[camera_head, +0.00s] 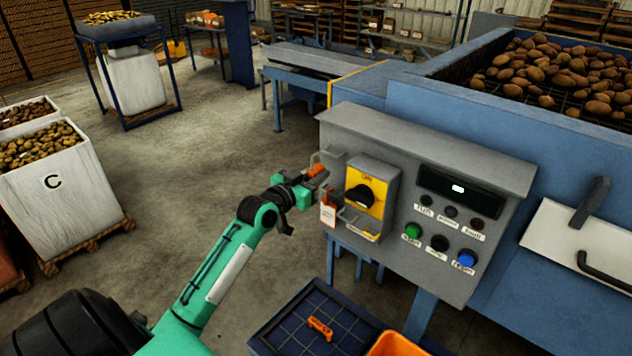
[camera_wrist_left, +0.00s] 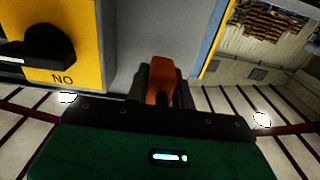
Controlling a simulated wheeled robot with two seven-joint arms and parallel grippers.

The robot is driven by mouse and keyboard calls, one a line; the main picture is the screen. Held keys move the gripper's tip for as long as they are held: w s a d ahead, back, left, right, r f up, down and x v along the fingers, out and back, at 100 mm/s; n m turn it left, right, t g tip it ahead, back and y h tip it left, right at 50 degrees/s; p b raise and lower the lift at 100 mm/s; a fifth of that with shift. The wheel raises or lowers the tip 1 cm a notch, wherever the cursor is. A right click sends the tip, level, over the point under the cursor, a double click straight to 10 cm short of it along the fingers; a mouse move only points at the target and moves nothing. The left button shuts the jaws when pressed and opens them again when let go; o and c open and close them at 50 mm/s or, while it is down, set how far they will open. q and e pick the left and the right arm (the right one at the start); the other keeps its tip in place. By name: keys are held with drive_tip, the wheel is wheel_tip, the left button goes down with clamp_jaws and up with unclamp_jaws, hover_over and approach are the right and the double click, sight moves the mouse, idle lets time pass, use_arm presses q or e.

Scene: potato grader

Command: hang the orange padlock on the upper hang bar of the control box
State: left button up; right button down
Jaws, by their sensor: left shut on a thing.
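The grey control box (camera_head: 405,150) has a yellow switch panel (camera_head: 382,176) with a black knob. My left gripper (camera_head: 314,178) is at the box's left edge, shut on the orange padlock (camera_head: 317,170). In the left wrist view the padlock (camera_wrist_left: 160,82) sits between the dark fingers, in front of the box's grey side. A thin grey loop (camera_head: 314,157) shows just above the padlock; I cannot tell whether it is the shackle or the upper hang bar. Whether the padlock touches a bar is unclear. My right gripper is out of view.
A red and white tag (camera_head: 328,214) hangs below the gripper. A grey loop (camera_head: 352,218) sits lower on the box. Buttons (camera_head: 413,231) are to the right. A blue tray (camera_head: 275,337) below holds an orange item (camera_head: 320,327). Open floor (camera_head: 200,150) lies to the left.

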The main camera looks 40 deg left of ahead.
use_arm(q)
drive_tip(key=w+b, duration=0.1)
drive_tip(key=w, duration=0.1)
drive_tip(key=w+f+b, duration=0.1)
drive_tip(key=w, duration=0.2)
drive_tip(key=shift+w+d+f, duration=0.15)
drive_tip(key=shift+w, duration=0.05)
idle(0.5)
drive_tip(key=o, duration=1)
drive_tip(key=shift+f, duration=0.1)
drive_tip(key=shift+s, duration=0.1)
